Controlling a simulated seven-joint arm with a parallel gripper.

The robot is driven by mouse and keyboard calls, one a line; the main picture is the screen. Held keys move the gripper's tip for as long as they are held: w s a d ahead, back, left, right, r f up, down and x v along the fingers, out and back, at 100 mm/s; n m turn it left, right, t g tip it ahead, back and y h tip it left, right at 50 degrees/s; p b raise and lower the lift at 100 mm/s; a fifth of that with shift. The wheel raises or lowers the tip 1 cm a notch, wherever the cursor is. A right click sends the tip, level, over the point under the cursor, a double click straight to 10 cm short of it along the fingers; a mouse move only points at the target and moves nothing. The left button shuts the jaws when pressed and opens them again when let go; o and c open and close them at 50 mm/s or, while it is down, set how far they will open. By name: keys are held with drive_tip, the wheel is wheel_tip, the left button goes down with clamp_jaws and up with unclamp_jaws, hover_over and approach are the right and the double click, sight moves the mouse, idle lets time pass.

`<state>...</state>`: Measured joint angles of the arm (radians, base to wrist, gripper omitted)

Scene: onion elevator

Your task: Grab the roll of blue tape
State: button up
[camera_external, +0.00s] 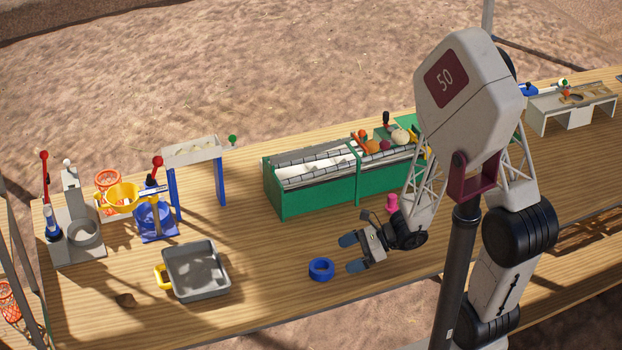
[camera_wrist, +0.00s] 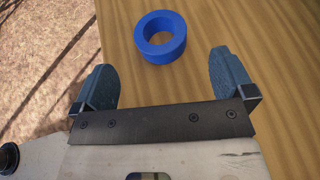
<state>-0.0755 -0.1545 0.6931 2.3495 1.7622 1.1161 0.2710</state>
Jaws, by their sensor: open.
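The roll of blue tape (camera_external: 321,269) lies flat on the wooden table near its front edge. In the wrist view the roll (camera_wrist: 160,53) sits ahead of my gripper (camera_wrist: 164,80), its hole facing up. How high the fingers are above the table is hard to tell.
A grey tray (camera_external: 193,287) and a yellow tape roll (camera_external: 162,277) are on the left. A green conveyor box (camera_external: 320,205) stands behind, with a pink piece (camera_external: 391,203) before it. Blue and yellow baskets stand back left. The table around the roll is clear.

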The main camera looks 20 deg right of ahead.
sight(323, 265)
drive_tip(key=shift+a, duration=0.1)
drive_tip(key=shift+x, duration=1.25)
drive_tip(key=shift+f, duration=0.1)
drive_tip(key=shift+x, duration=2.5)
drive_tip(key=shift+c, duration=0.5)
drive_tip(key=c, duration=0.9)
drive_tip(key=shift+o, duration=0.2)
